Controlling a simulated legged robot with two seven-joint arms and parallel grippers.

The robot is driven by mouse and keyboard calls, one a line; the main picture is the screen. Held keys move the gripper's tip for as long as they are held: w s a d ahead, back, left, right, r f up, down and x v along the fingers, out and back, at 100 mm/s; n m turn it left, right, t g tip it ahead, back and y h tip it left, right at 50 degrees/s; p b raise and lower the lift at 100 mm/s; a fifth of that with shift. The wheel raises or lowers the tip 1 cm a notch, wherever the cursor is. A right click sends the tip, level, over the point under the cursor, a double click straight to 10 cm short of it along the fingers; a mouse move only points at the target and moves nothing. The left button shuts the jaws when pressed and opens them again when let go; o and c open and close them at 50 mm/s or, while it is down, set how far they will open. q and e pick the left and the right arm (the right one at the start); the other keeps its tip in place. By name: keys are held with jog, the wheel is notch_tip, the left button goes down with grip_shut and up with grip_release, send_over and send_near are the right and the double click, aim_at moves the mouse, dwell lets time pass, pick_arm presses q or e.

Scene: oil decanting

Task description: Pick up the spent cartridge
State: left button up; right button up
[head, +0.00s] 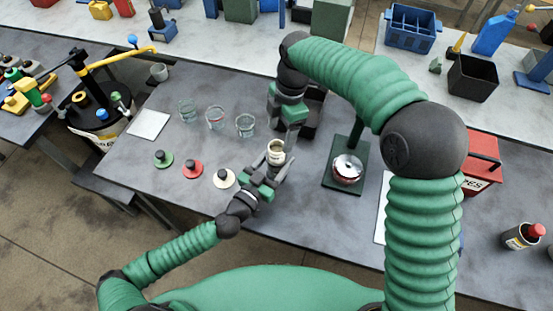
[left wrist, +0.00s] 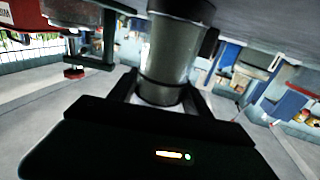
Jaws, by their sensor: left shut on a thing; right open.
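A cup-shaped vessel with a cream rim (head: 277,147) is held above the grey table in the head view. My left gripper (head: 272,165) is shut on it. In the left wrist view the held vessel is a grey cylinder (left wrist: 170,62) with a dark band, between the fingers. My right gripper (head: 289,132) points down just behind and above the vessel. It is open; its fingertips are partly lost against the vessel and the dark box. I cannot make out a separate spent cartridge; the inside of the vessel is too small to tell.
Several glass beakers (head: 215,119) stand left of the grippers. Green, red and cream discs with knobs (head: 192,169) lie in front of them. A black box (head: 313,112) stands behind the right gripper. A green stand (head: 333,177) and a red box (head: 484,150) are at the right.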

aim_at(278, 146)
jog(key=f, duration=0.5)
jog(key=a+f, duration=0.1)
jog(key=f, duration=0.1)
jog(key=shift+s+f, duration=0.3)
grip_shut()
